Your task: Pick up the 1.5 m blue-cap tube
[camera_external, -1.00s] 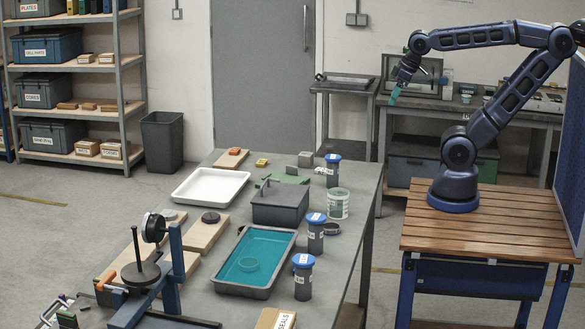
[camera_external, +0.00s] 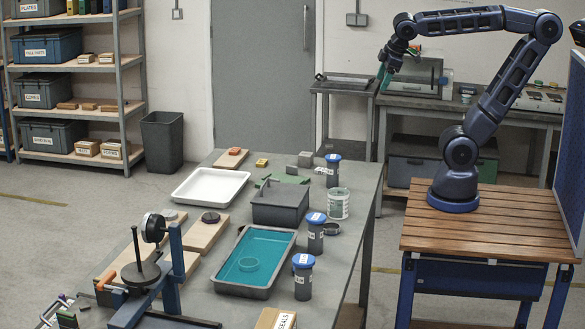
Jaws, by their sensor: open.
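Three dark grey tubes with blue caps stand upright along the right side of the grey table: a far one (camera_external: 333,172), a middle one (camera_external: 315,234) and a near one (camera_external: 303,279). Each has a pale label, but the writing is too small to read, so I cannot tell which is the 1.5 m tube. My gripper (camera_external: 384,77), with teal fingers, is open and empty. It is raised in the air, pointing down, above and to the right of the far tube and apart from all three.
The table (camera_external: 345,262) also holds a teal-lined tray (camera_external: 228,283), a grey bin (camera_external: 280,208), a white tray (camera_external: 183,199), a clear tub (camera_external: 338,204) and a dark ring (camera_external: 331,229). A metal stand (camera_external: 172,262) rises at the front left.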

